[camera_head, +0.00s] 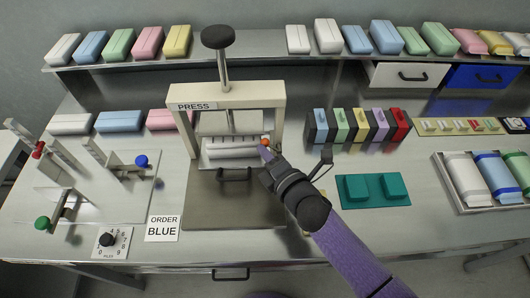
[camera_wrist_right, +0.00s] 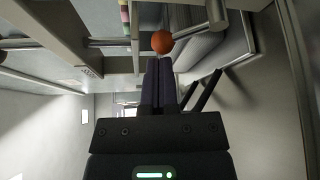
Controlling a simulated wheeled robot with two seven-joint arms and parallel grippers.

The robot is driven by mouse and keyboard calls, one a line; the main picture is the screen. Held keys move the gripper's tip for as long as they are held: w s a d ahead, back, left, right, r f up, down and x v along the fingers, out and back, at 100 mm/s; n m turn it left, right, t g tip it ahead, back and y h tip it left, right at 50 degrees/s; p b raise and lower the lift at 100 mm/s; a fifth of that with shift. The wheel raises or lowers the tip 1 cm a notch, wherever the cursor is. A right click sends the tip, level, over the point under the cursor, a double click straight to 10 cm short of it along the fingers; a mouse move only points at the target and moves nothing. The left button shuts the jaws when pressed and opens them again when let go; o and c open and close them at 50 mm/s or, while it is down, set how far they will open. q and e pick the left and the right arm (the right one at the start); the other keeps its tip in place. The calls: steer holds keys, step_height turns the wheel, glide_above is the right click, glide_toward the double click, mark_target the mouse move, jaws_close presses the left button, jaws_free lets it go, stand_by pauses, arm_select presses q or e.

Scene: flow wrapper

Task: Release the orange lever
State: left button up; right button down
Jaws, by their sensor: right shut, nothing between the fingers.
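The orange lever's ball knob (camera_head: 265,142) sits at the right side of the press (camera_head: 240,95), by its right post. In the right wrist view the orange knob (camera_wrist_right: 162,42) is just beyond the fingertips, at the end of a grey rod. My right gripper (camera_head: 264,152) reaches up to the knob from the lower right. Its fingers (camera_wrist_right: 158,62) are shut with nothing between them, and their tips are at or very near the knob; I cannot tell if they touch. A white ribbed tray piece (camera_head: 232,155) lies inside the press. My left gripper is not in view.
The press's black handle (camera_head: 234,174) is in front. A teal holder (camera_head: 372,190) and a tray with wrapped packs (camera_head: 470,208) stand to the right. Levers with blue (camera_head: 141,161) and green (camera_head: 42,222) knobs stand left. An "ORDER BLUE" card (camera_head: 162,228) lies front left.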

steer(key=shift+d+r+m+t+y+b, duration=0.3)
steer(key=shift+d+m+t+b, duration=0.3)
steer(key=shift+m, duration=0.4)
steer(key=shift+d+r+m+t+y+b, duration=0.2)
steer(key=shift+d+m+t+y+b, duration=0.15)
steer(key=shift+m+b, duration=0.5)
stand_by(3.0)
steer(key=shift+d+m, duration=0.15)
steer(key=shift+m, duration=0.3)
stand_by(0.6)
